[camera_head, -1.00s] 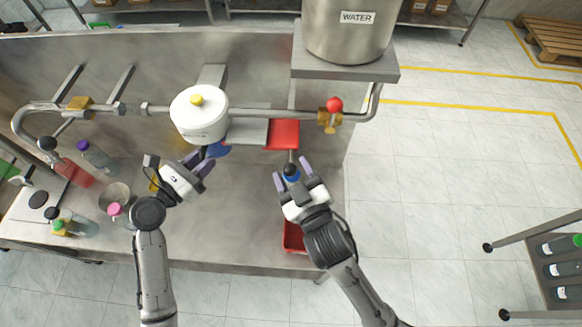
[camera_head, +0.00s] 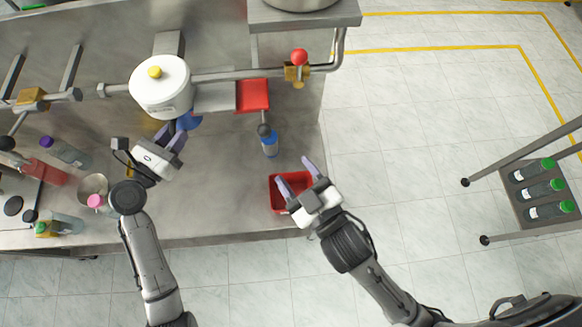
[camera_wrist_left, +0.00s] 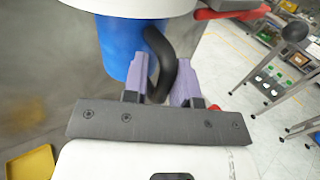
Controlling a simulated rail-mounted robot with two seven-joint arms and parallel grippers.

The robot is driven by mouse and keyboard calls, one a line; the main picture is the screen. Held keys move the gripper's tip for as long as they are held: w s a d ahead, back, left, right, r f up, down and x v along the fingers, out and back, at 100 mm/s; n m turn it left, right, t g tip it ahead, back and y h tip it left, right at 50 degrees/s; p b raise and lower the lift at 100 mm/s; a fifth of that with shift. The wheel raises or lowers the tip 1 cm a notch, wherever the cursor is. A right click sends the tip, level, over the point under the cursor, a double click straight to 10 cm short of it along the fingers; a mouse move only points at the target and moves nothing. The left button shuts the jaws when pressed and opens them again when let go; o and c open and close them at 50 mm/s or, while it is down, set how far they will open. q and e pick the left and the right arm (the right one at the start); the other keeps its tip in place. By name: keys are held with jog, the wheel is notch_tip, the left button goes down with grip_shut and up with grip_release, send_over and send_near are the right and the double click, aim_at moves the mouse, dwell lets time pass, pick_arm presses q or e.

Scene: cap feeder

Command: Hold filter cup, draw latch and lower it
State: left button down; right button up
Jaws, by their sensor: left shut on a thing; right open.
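The blue filter cup (camera_head: 190,122) sits directly beneath the white round housing (camera_head: 161,88); in the left wrist view the cup (camera_wrist_left: 120,45) and its black curved handle (camera_wrist_left: 167,60) show. My left gripper (camera_head: 173,135) is shut on that handle, with the purple fingers (camera_wrist_left: 158,85) on either side. My right gripper (camera_head: 297,178) is open and empty, above the red bin. A thin rod ending in a black knob (camera_head: 264,130) comes down from the red plate (camera_head: 252,95). Whether this is the latch I cannot tell.
A red bin (camera_head: 277,200) is near the front edge. A pipe (camera_head: 220,75) with a red-knobbed valve (camera_head: 299,57) runs across. Several bottles (camera_head: 60,150) and a bowl (camera_head: 93,186) crowd the left.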

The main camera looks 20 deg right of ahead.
pick_arm(q)
jog(key=shift+d, duration=0.1)
dwell(0.3)
jog(key=shift+f+b, duration=1.3)
jog(key=shift+f, duration=1.15)
jog(key=s+a+f+p, duration=0.1)
jog(key=s+a+p, duration=0.1)
jog(key=s, duration=0.7)
jog(key=shift+s+p, duration=0.35)
jog(key=shift+p, duration=0.4)
jog(key=shift+a, duration=0.1)
